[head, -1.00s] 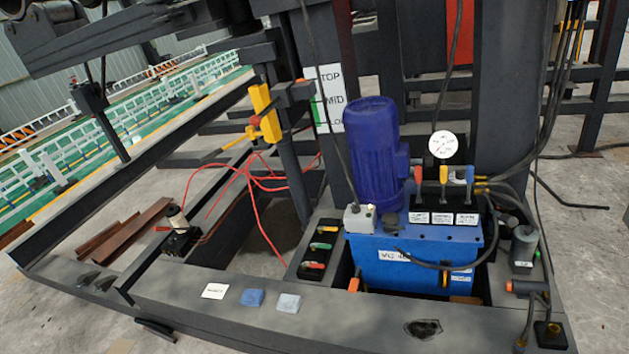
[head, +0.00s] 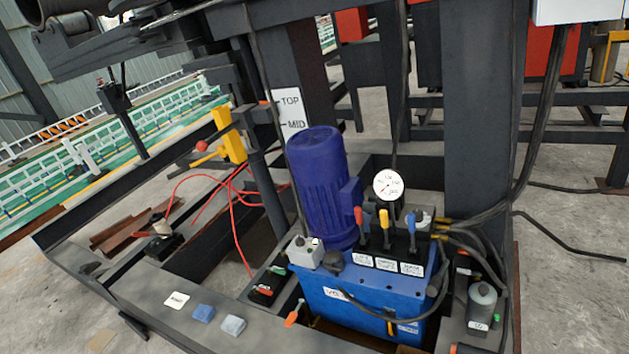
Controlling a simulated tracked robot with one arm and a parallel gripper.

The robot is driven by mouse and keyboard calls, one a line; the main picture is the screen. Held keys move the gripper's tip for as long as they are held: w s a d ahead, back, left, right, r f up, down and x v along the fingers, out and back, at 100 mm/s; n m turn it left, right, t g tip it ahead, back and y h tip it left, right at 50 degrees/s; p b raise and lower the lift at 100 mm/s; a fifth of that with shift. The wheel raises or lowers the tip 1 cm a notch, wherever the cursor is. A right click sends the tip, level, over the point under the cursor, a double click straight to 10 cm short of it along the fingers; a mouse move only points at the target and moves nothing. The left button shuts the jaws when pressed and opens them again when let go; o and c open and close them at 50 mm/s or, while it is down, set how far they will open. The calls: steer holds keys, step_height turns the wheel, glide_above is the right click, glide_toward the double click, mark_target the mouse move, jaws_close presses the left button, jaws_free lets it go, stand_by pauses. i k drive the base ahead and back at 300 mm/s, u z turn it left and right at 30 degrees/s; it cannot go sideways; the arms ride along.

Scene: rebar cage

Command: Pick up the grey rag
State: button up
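A small light grey, faintly bluish folded square (head: 233,325), which looks like the grey rag, lies flat on the dark beam (head: 155,309) at the lower left of the middle. A bluer square of similar size (head: 203,313) lies just left of it, with a small gap between them. Nothing covers the grey one. My gripper is not in view.
A white label (head: 177,300) lies left of the squares. The blue power unit (head: 365,295) with its purple motor (head: 322,185), gauge (head: 388,186) and levers stands to the right. Red cables (head: 236,225) hang behind. A grey canister (head: 481,305) stands at far right.

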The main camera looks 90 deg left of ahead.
mark_target(233, 325)
steer(key=u, duration=0.65)
steer(key=i, duration=0.15)
steer(key=u, duration=3.2)
steer(key=i, duration=1)
steer(key=z, duration=0.2)
steer(key=k, duration=0.9)
steer(key=u, duration=0.2)
steer(key=i, duration=0.4)
steer(key=z, duration=0.05)
